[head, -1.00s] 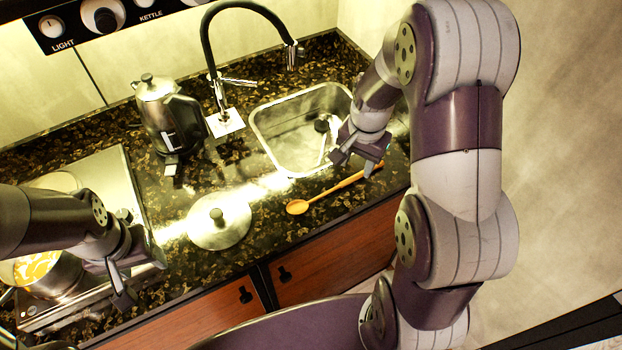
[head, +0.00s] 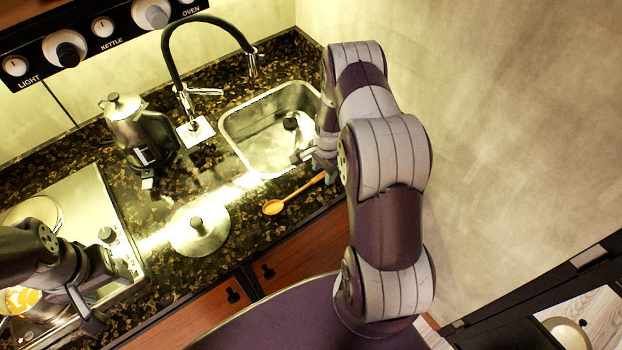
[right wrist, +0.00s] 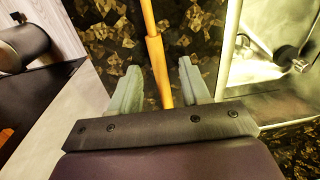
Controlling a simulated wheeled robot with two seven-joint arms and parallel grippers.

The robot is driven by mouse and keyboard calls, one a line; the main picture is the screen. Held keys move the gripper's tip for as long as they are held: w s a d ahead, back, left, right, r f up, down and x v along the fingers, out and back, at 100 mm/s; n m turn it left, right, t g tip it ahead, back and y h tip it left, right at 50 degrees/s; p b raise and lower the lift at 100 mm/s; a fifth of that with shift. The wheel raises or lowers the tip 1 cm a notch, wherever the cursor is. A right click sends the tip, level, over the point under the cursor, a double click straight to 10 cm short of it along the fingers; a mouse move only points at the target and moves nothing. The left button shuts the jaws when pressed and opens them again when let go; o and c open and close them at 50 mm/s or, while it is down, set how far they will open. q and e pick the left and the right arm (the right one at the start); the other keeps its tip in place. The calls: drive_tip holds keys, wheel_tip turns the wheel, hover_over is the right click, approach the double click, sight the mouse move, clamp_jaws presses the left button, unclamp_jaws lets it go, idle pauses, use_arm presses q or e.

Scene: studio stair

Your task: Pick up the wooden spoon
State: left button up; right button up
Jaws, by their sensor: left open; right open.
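The wooden spoon (head: 273,207) lies on the dark speckled counter in front of the sink, its bowl to the left and its handle running up right toward my right gripper. My right gripper (head: 308,160) is open at the handle end. In the right wrist view the spoon's handle (right wrist: 156,55) runs between the two spread fingers of this gripper (right wrist: 160,80), with gaps on both sides. The fingers' height over the counter is hard to judge. My left gripper (head: 112,294) is open and empty over the hob area at the left, away from the spoon.
The steel sink (head: 233,132) with a dark-headed utensil (head: 290,122) lies just behind the spoon. A round lid (head: 185,240) is to its left, a kettle (head: 122,125) farther back. A wall stands at the right. The counter's front edge is near.

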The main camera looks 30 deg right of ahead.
clamp_jaws()
drive_tip(key=shift+r, duration=0.1)
